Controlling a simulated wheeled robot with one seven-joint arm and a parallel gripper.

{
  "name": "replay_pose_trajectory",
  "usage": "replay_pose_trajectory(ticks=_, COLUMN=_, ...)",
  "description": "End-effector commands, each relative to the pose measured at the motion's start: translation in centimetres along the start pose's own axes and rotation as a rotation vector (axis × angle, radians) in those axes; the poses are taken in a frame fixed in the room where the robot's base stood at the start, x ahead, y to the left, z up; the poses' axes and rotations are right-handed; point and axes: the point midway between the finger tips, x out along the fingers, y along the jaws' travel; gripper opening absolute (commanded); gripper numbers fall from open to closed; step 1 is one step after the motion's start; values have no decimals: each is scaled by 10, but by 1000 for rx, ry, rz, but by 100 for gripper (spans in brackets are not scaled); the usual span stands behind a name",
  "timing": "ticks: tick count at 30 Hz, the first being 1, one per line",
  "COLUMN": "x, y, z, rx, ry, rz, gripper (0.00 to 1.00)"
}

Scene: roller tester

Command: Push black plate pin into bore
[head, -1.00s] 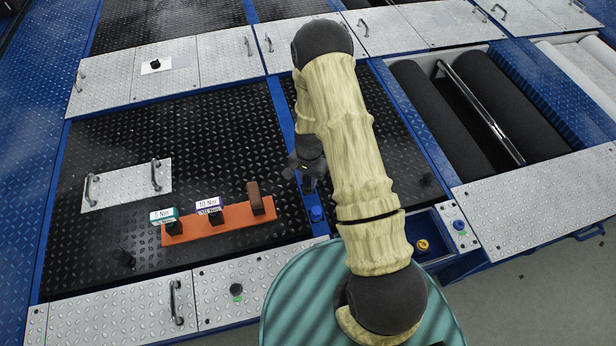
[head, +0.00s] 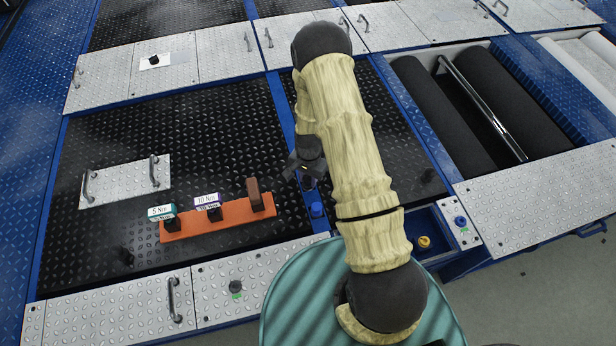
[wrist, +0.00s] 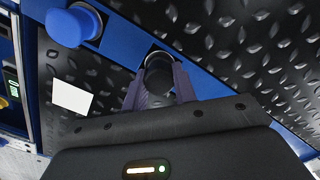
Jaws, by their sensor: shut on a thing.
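My gripper (wrist: 159,92) has its two dark purple fingers shut on a black, round pin (wrist: 158,76) in the wrist view. Beyond the pin, a pale ring-shaped edge (wrist: 154,54) shows at the blue frame strip beside the black plate. The pin largely covers this spot, so I cannot tell how deep the pin sits or whether it is inside a bore. In the head view my gripper (head: 308,180) is low over the blue strip between two black tread plates, partly hidden by my own arm.
A blue knob (wrist: 72,25) stands close to the left of my fingers; it also shows in the head view (head: 316,209). An orange rack (head: 232,218) with labelled tools lies left on the black plate (head: 110,140). Dark rollers (head: 440,115) lie to the right.

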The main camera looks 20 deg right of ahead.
Motion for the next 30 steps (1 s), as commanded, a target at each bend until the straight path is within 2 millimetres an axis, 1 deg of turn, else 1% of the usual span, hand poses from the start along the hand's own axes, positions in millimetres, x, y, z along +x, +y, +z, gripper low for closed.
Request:
replay_pose_trajectory(ticks=6, x=6, y=0, z=0, rx=0, ry=0, rz=0, gripper=0)
replay_pose_trajectory(ticks=7, x=6, y=0, z=0, rx=0, ry=0, rz=0, gripper=31)
replay_pose_trajectory(ticks=10, x=5, y=0, z=0, rx=0, ry=0, rz=0, gripper=51)
replay_pose_trajectory(ticks=11, x=5, y=0, z=0, rx=0, ry=0, rz=0, gripper=53)
replay_pose_trajectory(ticks=18, x=5, y=0, z=0, rx=0, ry=0, rz=0, gripper=53)
replay_pose_trajectory(ticks=22, x=0, y=0, z=0, rx=0, ry=1, rz=-1, gripper=53)
replay_pose_trajectory(ticks=26, x=-15, y=0, z=-1, rx=0, ry=2, rz=-1, gripper=53)
replay_pose_trajectory(ticks=30, x=-42, y=-1, z=-1, rx=1, ry=3, rz=-2, gripper=53)
